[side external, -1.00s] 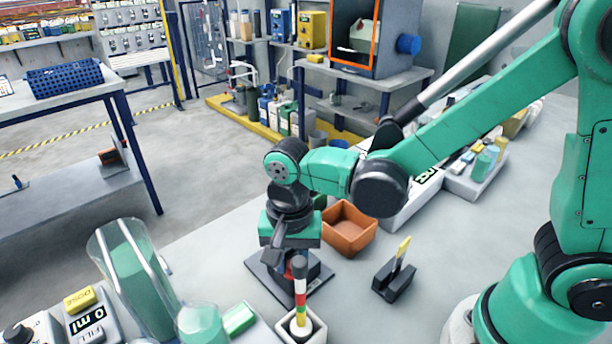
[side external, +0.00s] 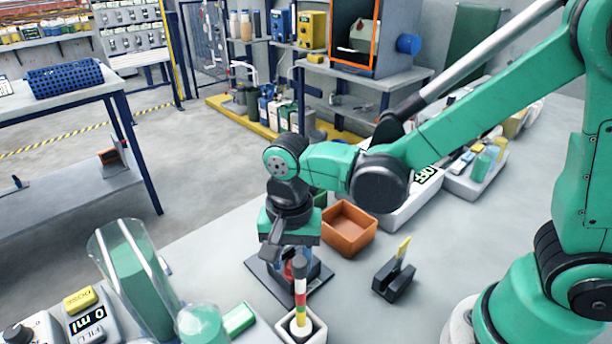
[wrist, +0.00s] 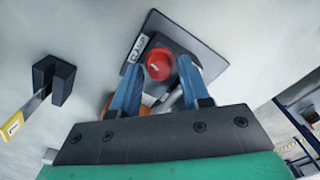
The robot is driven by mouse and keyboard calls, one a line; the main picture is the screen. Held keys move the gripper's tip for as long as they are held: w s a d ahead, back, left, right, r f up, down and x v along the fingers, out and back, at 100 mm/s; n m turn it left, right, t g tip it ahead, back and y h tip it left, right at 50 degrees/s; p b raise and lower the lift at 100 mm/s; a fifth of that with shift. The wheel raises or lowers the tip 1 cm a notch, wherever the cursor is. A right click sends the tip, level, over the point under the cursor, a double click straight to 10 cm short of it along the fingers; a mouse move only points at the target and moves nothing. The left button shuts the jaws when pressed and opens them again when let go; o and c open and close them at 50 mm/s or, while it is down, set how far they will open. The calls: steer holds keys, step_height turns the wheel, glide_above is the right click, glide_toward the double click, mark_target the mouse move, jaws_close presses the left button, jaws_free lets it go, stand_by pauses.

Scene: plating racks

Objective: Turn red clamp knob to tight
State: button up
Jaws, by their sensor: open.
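The red clamp knob (wrist: 159,64) is round and sits on a dark square base plate (wrist: 205,53) with a white label reading CLAMP. In the side external view the knob (side external: 289,269) shows partly below my gripper, above its base plate (side external: 318,284). My gripper (wrist: 161,62) is open, with one blue finger on each side of the knob in the wrist view. A gap shows between the knob and the fingers, and I cannot tell whether the fingertips are level with it. In the side external view the fingers are largely hidden.
A striped rod (side external: 300,290) stands in a white cup close in front of the clamp. An orange bin (side external: 348,240) is just behind right. A black holder (side external: 394,284) with a yellow-tagged piece stands to the right. Clear containers and a dose panel (side external: 88,318) are front left.

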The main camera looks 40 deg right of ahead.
steer(key=shift+r, duration=2.55)
steer(key=n, duration=0.5)
steer(key=shift+n, duration=0.4)
steer(key=n, duration=0.5)
steer(key=shift+f+n, duration=0.1)
steer(key=shift+n, duration=0.4)
steer(key=shift+f, duration=2.7)
